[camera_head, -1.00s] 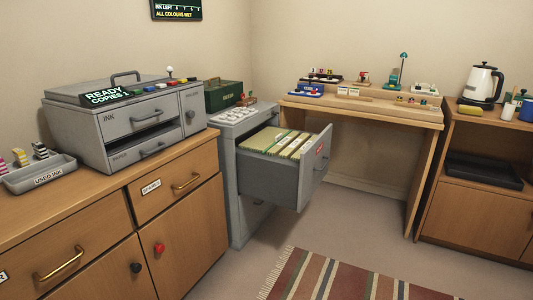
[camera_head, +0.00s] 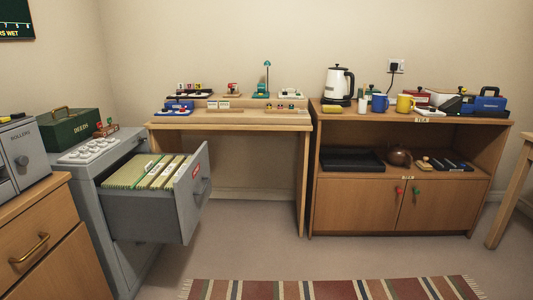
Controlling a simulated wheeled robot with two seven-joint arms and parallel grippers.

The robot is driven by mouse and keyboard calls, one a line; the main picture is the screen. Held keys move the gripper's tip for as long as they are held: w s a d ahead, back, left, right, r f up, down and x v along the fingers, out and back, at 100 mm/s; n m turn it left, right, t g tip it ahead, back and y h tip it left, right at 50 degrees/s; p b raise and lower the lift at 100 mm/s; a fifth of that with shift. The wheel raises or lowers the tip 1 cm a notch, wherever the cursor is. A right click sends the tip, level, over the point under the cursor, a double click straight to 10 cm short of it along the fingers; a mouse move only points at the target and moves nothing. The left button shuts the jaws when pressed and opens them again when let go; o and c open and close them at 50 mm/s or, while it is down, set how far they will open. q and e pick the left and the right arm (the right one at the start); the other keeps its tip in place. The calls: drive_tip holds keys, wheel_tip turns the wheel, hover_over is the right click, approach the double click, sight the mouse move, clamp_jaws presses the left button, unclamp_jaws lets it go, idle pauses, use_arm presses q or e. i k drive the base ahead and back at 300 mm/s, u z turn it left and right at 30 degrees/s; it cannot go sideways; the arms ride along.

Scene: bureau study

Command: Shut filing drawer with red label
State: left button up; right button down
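The filing drawer with the red label (camera_head: 150,211) is pulled well out of the grey filing cabinet (camera_head: 82,184) at the left. Its front panel (camera_head: 186,212) faces right and carries a small red label (camera_head: 197,170) and a handle (camera_head: 202,188). Green and cream folders (camera_head: 150,171) fill it. Neither of my grippers shows in the view.
A wooden desk (camera_head: 232,126) with small items stands behind the drawer. A wooden cupboard (camera_head: 362,206) with a kettle (camera_head: 338,84) and mugs is to its right. A striped rug (camera_head: 330,289) lies on the floor in front. The floor between drawer and cupboard is clear.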

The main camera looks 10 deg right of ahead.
sight(168, 205)
drive_tip(key=z, duration=0.35)
drive_tip(key=i, duration=0.85)
drive_tip(key=u, duration=0.7)
drive_tip(key=i, duration=0.65)
drive_tip(key=u, duration=0.8)
